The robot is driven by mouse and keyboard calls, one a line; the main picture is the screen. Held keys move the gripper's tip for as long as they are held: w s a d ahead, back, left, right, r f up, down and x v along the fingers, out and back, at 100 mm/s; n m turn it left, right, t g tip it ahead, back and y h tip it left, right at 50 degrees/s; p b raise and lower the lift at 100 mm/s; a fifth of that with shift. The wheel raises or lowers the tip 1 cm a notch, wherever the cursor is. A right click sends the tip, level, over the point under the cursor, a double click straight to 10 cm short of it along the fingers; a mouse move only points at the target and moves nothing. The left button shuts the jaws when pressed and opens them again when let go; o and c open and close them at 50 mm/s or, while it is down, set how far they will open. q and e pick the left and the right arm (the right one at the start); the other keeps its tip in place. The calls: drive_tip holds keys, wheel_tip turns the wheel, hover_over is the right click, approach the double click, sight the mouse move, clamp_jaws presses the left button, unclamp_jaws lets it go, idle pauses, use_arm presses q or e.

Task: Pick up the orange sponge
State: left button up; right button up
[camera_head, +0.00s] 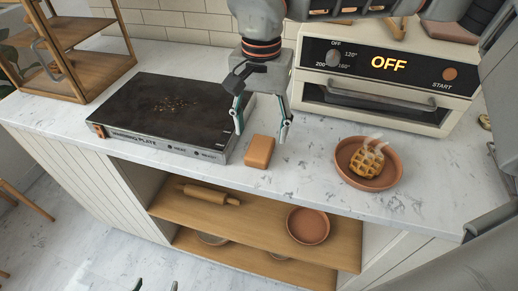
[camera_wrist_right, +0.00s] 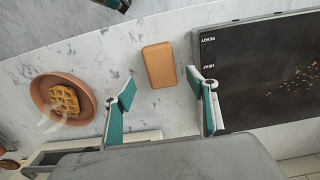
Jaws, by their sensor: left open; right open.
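The orange sponge (camera_head: 259,152) lies flat on the white marble counter, just right of the warming plate's front corner. My right gripper (camera_head: 262,132) points down, open and empty, with its fingertips above and slightly behind the sponge. In the right wrist view the sponge (camera_wrist_right: 159,64) shows between and beyond the two spread fingertips of my right gripper (camera_wrist_right: 160,80), with no visible contact. My left gripper (camera_head: 156,285) shows only as two separated fingertips at the bottom edge of the head view, low and far from the sponge.
The dark-topped warming plate (camera_head: 165,105), with crumbs on it, stands close left of the sponge. A terracotta plate (camera_head: 342,158) with a steaming waffle (camera_head: 366,160) is to the right. A toaster oven (camera_head: 385,75) reading OFF stands behind. Shelves below hold a rolling pin (camera_head: 210,194) and a bowl (camera_head: 308,226).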

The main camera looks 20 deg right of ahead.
sight(260, 147)
wheel_tip(260, 147, down, 6)
drive_tip(key=shift+a+r, duration=0.1)
drive_tip(key=c, duration=0.9)
